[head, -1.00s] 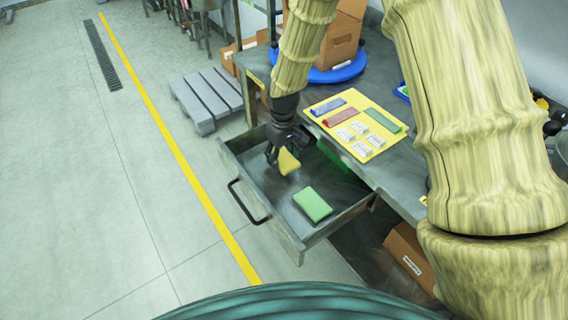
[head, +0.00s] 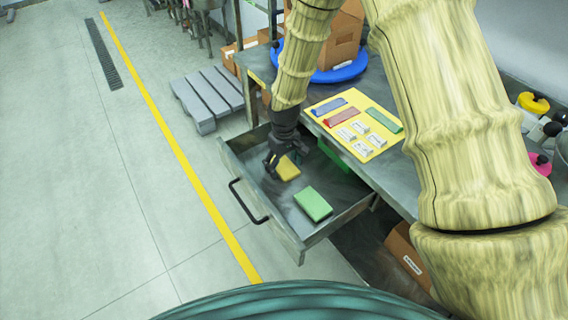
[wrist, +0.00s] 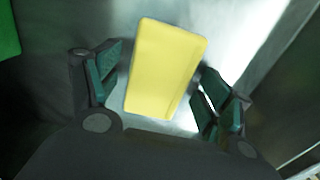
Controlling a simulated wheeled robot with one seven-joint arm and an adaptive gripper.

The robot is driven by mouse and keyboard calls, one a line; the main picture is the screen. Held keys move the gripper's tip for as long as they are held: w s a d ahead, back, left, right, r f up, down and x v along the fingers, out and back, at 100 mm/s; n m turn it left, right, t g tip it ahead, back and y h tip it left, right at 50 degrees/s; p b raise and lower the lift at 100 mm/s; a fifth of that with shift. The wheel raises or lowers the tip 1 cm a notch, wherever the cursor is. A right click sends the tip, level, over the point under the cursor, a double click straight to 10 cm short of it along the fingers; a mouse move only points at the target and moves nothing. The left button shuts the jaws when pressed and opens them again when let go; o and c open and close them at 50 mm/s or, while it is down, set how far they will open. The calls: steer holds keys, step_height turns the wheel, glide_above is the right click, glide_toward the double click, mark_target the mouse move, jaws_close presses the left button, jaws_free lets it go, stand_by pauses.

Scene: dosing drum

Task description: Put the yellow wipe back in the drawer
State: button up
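The yellow wipe (head: 288,169) lies in the open drawer (head: 290,238), near the drawer's far left part. My gripper (head: 283,159) is just above and behind it, inside the drawer's opening. In the wrist view the wipe (wrist: 165,68) sits between the two spread fingers (wrist: 160,82), with a gap visible beside the left finger. The gripper looks open, and its fingers do not appear to clamp the wipe. A green wipe (head: 313,204) lies in the same drawer, closer to the front right.
The workbench (head: 395,172) stands over the drawer, with a yellow board (head: 345,105) of coloured and white pieces on top. The drawer handle (head: 247,203) faces the open floor. A grey pallet (head: 208,95) stands behind. A cardboard box (head: 408,255) sits below the bench.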

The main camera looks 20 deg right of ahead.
mark_target(284, 166)
step_height(284, 166, up, 12)
steer(key=shift+r+b, duration=0.15)
steer(key=shift+b, duration=0.3)
stand_by(0.5)
stand_by(1.2)
